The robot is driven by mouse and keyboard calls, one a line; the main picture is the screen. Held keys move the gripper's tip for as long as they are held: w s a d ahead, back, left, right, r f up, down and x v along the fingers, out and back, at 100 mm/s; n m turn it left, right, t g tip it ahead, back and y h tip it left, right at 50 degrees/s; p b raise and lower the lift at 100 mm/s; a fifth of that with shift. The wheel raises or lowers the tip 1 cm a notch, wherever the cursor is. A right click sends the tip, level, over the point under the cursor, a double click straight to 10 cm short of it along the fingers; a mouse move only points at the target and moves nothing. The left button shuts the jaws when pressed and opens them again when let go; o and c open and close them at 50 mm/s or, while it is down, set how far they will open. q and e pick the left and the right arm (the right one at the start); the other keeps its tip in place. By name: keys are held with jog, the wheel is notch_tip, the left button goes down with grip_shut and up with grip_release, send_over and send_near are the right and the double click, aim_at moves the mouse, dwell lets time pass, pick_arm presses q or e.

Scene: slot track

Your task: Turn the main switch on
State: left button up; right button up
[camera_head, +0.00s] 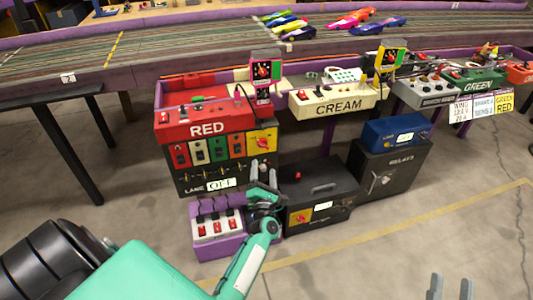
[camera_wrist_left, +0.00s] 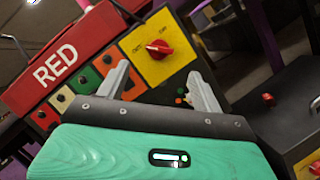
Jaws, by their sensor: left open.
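A red rotary knob sits on a yellow plate (camera_head: 262,141) at the right end of the panel below the red RED box (camera_head: 205,124). The left wrist view shows the red knob (camera_wrist_left: 160,49) close up, with small lettering too blurred to read surely. My left gripper (camera_head: 262,166) is just below the plate in the head view. In the left wrist view my left gripper (camera_wrist_left: 160,84) is open and empty, its fingers apart below the knob and not touching it. My right gripper (camera_head: 451,285) is open and empty at the bottom right, far from the panel.
A dark box (camera_head: 325,195) with another yellow-plated red knob stands right of my left gripper. The cream CREAM box (camera_head: 335,105) is right of RED. Open floor lies in front.

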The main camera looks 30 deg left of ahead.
aim_at(264, 146)
pick_arm(q)
jog(key=x, duration=0.8)
jog(key=shift+w+b, duration=0.1)
jog(key=shift+b, duration=0.3)
pick_arm(e)
jog(key=r+t, duration=0.1)
jog(key=d+r, duration=0.1)
jog(key=s+r+t, duration=0.1)
jog(key=shift+s+d+r+t, duration=0.1)
jog(key=shift+d+r+t, duration=0.05)
jog(key=shift+r+t, duration=0.15)
pick_arm(q)
jog(key=c, duration=1)
